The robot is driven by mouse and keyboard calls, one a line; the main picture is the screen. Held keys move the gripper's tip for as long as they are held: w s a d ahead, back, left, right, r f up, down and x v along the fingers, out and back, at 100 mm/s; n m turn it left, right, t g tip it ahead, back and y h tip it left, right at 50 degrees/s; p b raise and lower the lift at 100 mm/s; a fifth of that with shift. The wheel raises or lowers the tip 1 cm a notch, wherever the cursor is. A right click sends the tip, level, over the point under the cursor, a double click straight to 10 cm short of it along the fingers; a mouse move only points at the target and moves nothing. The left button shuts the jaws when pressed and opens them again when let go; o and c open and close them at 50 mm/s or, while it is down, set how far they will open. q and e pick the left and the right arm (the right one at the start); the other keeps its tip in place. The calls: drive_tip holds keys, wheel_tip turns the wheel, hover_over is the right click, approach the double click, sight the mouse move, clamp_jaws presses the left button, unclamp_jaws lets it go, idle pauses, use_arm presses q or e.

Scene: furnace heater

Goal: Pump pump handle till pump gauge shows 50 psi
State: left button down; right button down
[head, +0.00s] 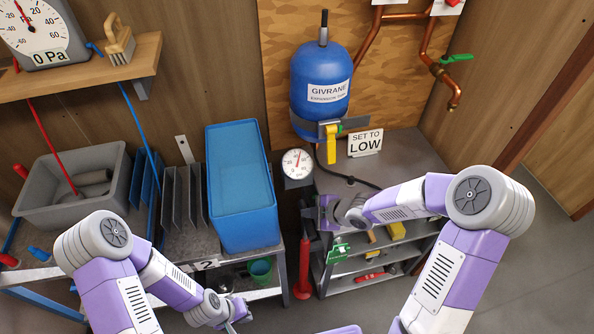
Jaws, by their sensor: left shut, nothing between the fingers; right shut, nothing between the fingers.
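The round white pump gauge (297,162) stands in the middle, between the blue bin and the grey shelf unit. Its red needle points roughly upward, but the numbers are too small to read. The red pump body (302,268) stands upright below it on the floor. The pump handle is not clear; the area at the pump's top is dark and partly hidden by my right gripper. My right gripper (322,214) is shut and empty, just right of the pump's top; I cannot tell whether it touches it. My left gripper (240,311) is shut and empty at lower centre-left.
A blue expansion tank (320,85) hangs on the plywood panel, with a yellow-handled valve (331,146) below. The blue bin (240,185) and grey tub (70,190) stand on the left bench. A dark hose (350,180) crosses the shelf unit (405,155). Floor is open at right.

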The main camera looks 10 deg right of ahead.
sight(310, 220)
drive_tip(key=shift+f+b, duration=1.55)
drive_tip(key=shift+f, duration=0.3)
idle(1.0)
drive_tip(key=shift+f+b, duration=0.65)
drive_tip(key=shift+f, duration=0.6)
idle(0.8)
drive_tip(key=shift+f, duration=0.25)
idle(0.4)
drive_tip(key=shift+r+p, duration=4.35)
drive_tip(key=shift+r, duration=0.15)
wheel_tip(310, 220, up, 6)
drive_tip(key=p, duration=0.6)
